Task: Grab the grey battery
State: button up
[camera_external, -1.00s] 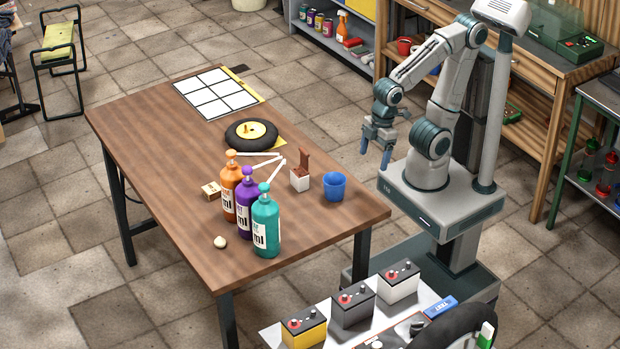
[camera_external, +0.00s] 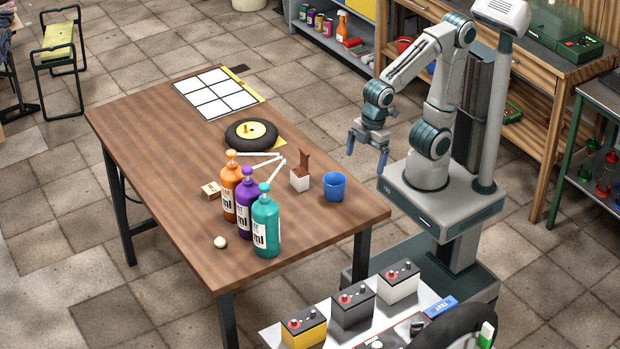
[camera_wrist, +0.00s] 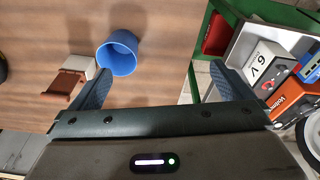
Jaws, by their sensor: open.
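The dark grey battery (camera_external: 352,306) stands in the external view at the bottom, between a yellow-bodied battery (camera_external: 303,327) and a whitish battery (camera_external: 398,283). All three have dark tops with red and dark caps. My gripper (camera_external: 366,160) is open and empty, in the air near the table's right edge, well above and behind the batteries. In the wrist view my gripper (camera_wrist: 160,68) has its two fingers wide apart with nothing between them. I cannot identify the grey battery in the wrist view.
The wooden table (camera_external: 180,230) holds a blue cup (camera_external: 335,187), bottles (camera_external: 266,228) and a wheel (camera_external: 252,134). In the wrist view, a box marked 6 V (camera_wrist: 263,62) and an orange device (camera_wrist: 287,98) sit at right. A large tyre (camera_external: 462,328) stands right of the batteries.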

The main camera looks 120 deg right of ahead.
jog(key=w+a+r+n, duration=0.2)
jog(key=w+a+n, duration=0.3)
jog(key=w, duration=0.5)
jog(key=n+g+b, duration=0.1)
jog(key=n+g, duration=0.1)
jog(key=n, duration=0.9)
send_near(354, 295)
notch_tip(354, 295, down, 8)
jog(key=shift+s+r+b, duration=0.1)
jog(key=shift+r+b, duration=0.15)
jog(key=shift+b, duration=0.35)
jog(key=shift+d+f, duration=0.1)
jog(key=shift+f, duration=2.6)
jog(key=c, duration=1.2)
jog(key=shift+r, duration=0.15)
jog(key=shift+c, duration=0.9)
